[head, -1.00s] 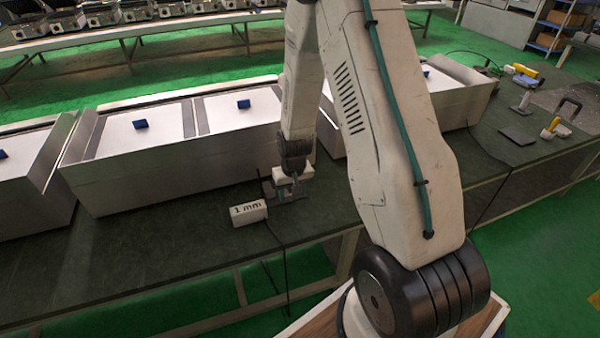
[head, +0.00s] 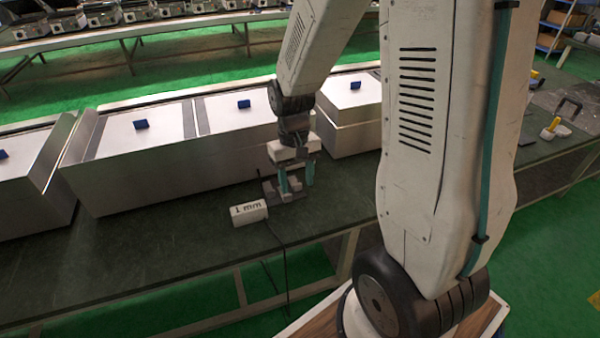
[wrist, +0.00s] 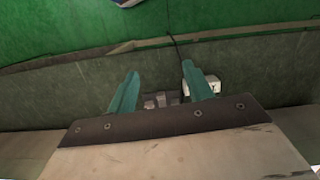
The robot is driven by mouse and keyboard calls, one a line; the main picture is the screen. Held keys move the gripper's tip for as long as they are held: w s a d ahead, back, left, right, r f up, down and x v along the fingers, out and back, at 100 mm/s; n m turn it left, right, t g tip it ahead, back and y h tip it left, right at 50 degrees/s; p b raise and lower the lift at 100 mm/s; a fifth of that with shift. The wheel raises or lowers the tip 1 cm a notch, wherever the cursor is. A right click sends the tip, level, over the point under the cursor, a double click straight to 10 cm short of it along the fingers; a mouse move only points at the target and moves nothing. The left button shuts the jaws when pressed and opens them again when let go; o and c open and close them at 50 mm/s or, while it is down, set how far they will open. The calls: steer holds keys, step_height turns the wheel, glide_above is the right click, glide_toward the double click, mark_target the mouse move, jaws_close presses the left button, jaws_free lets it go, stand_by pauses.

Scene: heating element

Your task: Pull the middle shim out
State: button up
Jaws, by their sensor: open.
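My gripper (head: 297,184) points down over the dark bench, with its two teal fingers apart and nothing held between them. A small dark fixture with grey blocks (head: 287,193) sits just below and between the fingers. In the wrist view, the grey blocks (wrist: 160,101) show between the teal fingers of my gripper (wrist: 160,75). The fingers partly cover the fixture. I cannot tell individual shims, or which is the middle one, at this size. A white block marked "1 mm" (head: 248,212) lies to the left of the fixture; it also shows beside the right finger in the wrist view (wrist: 214,84).
Large metal boxes with blue knobs (head: 180,158) stand along the bench behind the fixture. A black cable (head: 284,262) hangs over the bench's front edge. The dark bench top (head: 140,240) is clear to the left. Tools (head: 555,128) lie at the far right.

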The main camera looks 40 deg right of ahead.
steer(key=s+a+r, duration=0.1)
steer(key=s+r, duration=0.2)
steer(key=r, duration=0.2)
steer(key=shift+s+a, duration=0.2)
stand_by(0.4)
steer(key=s+a+r+n+t, duration=0.1)
steer(key=s+a+r, duration=0.1)
steer(key=s+r, duration=0.4)
steer(key=s+a+r+n+t, duration=0.1)
steer(key=s+a+r+t, duration=0.1)
steer(key=s+r, duration=0.5)
steer(key=shift+s+a+r+h, duration=0.15)
steer(key=shift+a+r+h, duration=0.15)
steer(key=shift+r, duration=0.65)
